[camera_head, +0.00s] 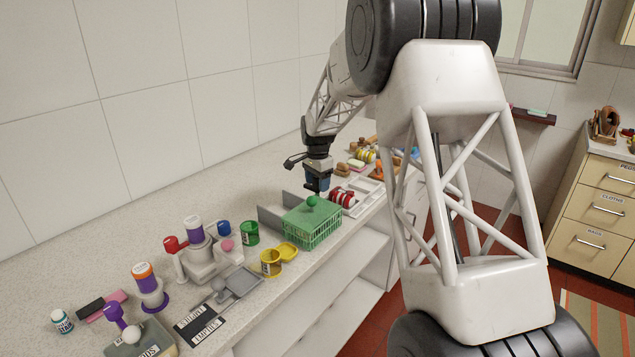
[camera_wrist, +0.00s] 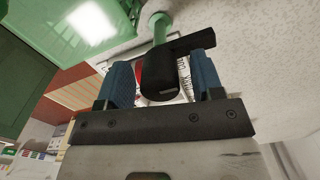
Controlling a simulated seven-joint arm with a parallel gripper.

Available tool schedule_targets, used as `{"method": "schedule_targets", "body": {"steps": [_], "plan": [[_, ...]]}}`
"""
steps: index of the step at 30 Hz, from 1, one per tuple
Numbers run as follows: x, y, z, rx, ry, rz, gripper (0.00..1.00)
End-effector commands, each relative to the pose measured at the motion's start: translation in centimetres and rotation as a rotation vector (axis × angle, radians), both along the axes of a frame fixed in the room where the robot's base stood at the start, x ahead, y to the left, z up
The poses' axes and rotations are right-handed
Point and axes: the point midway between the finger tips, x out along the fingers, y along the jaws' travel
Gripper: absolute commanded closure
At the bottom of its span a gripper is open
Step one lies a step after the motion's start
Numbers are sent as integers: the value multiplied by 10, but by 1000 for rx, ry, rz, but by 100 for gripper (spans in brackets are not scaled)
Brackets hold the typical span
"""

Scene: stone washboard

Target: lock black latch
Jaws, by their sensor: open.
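A black latch-like piece (camera_wrist: 158,78) with a rounded end and a bar reaching right shows in the wrist view. My gripper (camera_wrist: 163,70) is open, with one blue finger on each side of this piece. Small gaps seem to show, and I cannot tell whether either finger touches it. A green stem with a round knob (camera_wrist: 158,22) rises beside it. In the head view my gripper (camera_head: 317,188) is just above the green knob (camera_head: 312,201) on the green basket's lid (camera_head: 310,216). The black piece cannot be made out clearly there. Whether it is locked cannot be told.
The green basket (camera_head: 318,234) stands near the counter's front edge. Yellow (camera_head: 271,263) and green (camera_head: 249,233) containers stand to its left. A red-and-white striped item (camera_head: 341,197) and a white tray (camera_head: 368,193) are to its right. The counter behind, along the wall, is mostly clear.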

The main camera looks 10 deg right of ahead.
Motion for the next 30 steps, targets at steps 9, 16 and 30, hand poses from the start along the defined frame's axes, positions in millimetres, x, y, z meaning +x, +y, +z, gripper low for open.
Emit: {"method": "schedule_targets", "body": {"steps": [9, 16, 30], "plan": [[0, 0, 0, 0, 0, 0, 50], [0, 0, 0, 0, 0, 0, 85], [0, 0, 1, 1, -1, 68, 88]]}}
